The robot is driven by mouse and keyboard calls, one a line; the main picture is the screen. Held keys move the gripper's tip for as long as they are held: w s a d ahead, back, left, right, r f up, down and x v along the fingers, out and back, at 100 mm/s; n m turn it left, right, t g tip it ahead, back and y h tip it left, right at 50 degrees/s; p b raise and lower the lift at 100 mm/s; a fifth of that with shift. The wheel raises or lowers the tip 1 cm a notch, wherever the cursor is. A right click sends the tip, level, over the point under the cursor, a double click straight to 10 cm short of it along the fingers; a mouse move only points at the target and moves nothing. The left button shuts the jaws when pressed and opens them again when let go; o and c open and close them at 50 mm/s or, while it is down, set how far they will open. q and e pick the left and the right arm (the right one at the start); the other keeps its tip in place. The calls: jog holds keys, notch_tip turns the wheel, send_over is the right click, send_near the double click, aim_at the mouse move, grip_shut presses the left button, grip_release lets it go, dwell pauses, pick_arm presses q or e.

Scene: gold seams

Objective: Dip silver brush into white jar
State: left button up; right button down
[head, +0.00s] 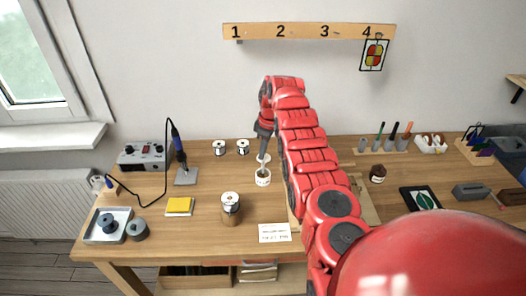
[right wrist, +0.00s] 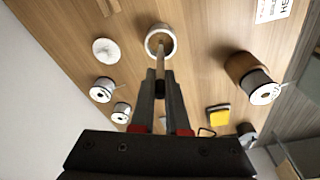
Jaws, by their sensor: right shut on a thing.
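The white jar (head: 263,178) stands open on the table in the middle of the head view. It also shows at the top of the right wrist view (right wrist: 148,43). My right gripper (head: 262,149) points down above the jar. In the right wrist view its fingers (right wrist: 161,98) are shut on the thin brush (right wrist: 160,66). The brush's far end overlaps the jar's opening; how deep it reaches I cannot tell. Little of the brush's colour shows. My left gripper is not in view.
A white disc (right wrist: 106,51) lies near the jar. Spools (head: 219,148) stand behind it to the left, and a spool on a brown cylinder (head: 231,214) stands front left. A soldering station (head: 144,156) is farther left. My right arm hides the table right of the jar.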

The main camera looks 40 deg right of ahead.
dwell(0.5)
jog(key=shift+r, duration=1.75)
jog(key=shift+r+p, duration=0.5)
jog(key=shift+r, duration=0.75)
